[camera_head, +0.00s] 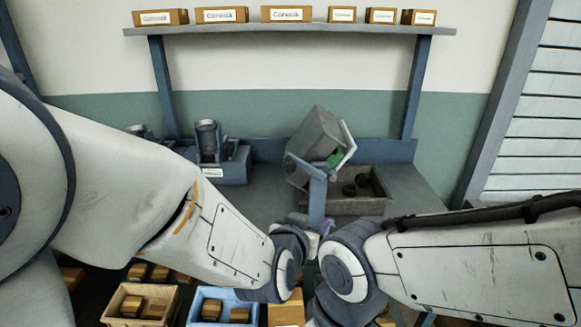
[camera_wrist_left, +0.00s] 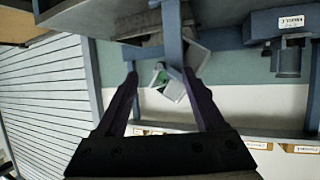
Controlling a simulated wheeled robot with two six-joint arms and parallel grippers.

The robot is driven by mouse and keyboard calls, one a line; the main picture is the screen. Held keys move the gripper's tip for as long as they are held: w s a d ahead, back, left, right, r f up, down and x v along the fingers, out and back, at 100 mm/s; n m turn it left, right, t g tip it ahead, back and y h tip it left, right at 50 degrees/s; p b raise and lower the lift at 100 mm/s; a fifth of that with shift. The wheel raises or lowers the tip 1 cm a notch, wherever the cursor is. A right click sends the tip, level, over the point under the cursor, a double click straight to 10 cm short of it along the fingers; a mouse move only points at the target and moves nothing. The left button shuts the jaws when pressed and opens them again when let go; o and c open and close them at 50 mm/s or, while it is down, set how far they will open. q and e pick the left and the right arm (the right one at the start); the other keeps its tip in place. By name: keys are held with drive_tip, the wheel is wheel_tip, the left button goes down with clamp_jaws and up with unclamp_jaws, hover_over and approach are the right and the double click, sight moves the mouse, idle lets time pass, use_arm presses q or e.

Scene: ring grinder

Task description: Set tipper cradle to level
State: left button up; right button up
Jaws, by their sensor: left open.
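The tipper cradle (camera_head: 314,137) is a grey box-like holder on a blue post, standing tilted at the back of the bench. A white plate and a green patch show on its right side. It also shows upside down in the left wrist view (camera_wrist_left: 194,56), seen past my fingers. My left gripper (camera_wrist_left: 160,78) is open, with nothing between its fingers. The cradle lies beyond the fingertips, and I cannot tell the exact gap. In the head view my left gripper is mostly hidden by my wrists. My right arm reaches in from the right; its gripper does not show.
A grey tray (camera_head: 340,207) with dark rings sits below the cradle. A blue machine with a grey cylinder (camera_head: 207,138) stands to its left. A shelf (camera_head: 290,30) with several cartons runs above. A tan bin (camera_head: 112,307) and a blue bin (camera_head: 197,303) hold small boxes in front.

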sight(290, 168)
use_arm(q)
drive_tip(key=w+a+r+n+t+y, duration=0.2)
drive_tip(key=w+a+r+t+y, duration=0.2)
drive_tip(key=a+r+t, duration=0.15)
drive_tip(key=w, duration=0.3)
drive_tip(key=w+d+p, duration=0.1)
drive_tip(key=w, duration=0.6)
drive_tip(key=shift+w+d+f, duration=0.1)
drive_tip(key=shift+d+f, duration=0.15)
drive_tip(key=shift+f, duration=0.15)
clamp_jaws()
drive_tip(key=shift+d+h, duration=0.1)
drive_tip(key=shift+h, duration=0.2)
idle(0.4)
